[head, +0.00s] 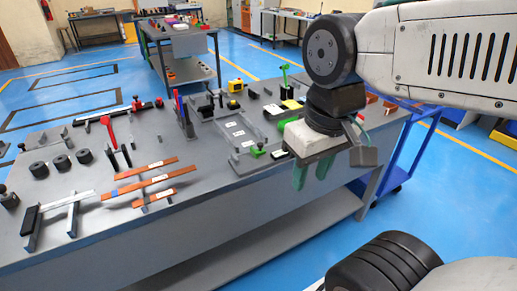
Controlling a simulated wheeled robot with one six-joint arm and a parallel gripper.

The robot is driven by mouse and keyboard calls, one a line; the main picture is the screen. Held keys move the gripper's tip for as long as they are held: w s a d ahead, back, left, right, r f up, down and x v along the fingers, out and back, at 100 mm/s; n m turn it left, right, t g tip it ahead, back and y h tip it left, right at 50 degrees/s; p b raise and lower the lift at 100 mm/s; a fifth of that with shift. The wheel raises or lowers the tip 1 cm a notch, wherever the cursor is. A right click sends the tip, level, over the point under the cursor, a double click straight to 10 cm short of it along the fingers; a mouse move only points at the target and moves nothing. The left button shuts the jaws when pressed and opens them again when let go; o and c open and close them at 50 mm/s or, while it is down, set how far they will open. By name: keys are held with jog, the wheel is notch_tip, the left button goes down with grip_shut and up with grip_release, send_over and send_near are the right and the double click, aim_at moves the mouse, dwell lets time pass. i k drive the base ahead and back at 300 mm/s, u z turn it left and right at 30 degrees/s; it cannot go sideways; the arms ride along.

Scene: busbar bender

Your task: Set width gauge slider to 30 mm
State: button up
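My gripper (312,178) hangs over the front right part of the grey workbench (215,215), with its two green fingers pointing down and apart. I see nothing between them. A long dark rail (98,116) with a black block and a red lever lies at the back left of the bench, far from my gripper. A grey framed fixture (238,131) with small white labels lies mid-bench, left of my gripper. I cannot tell which of these is the width gauge. No slider position or millimetre scale is readable at this size.
Several orange-brown bars (148,181) lie on supports at the front left, near black round pieces (61,162). A green-handled part (257,151) stands just left of my gripper. A blue cart (402,150) stands at the bench's right end.

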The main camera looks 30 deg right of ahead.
aim_at(260, 151)
jog(key=z, duration=0.55)
jog(key=k, duration=1.3)
jog(key=u, duration=0.05)
jog(key=i, duration=0.6)
jog(key=u, duration=0.7)
jog(key=i, duration=0.95)
jog(key=z, duration=0.25)
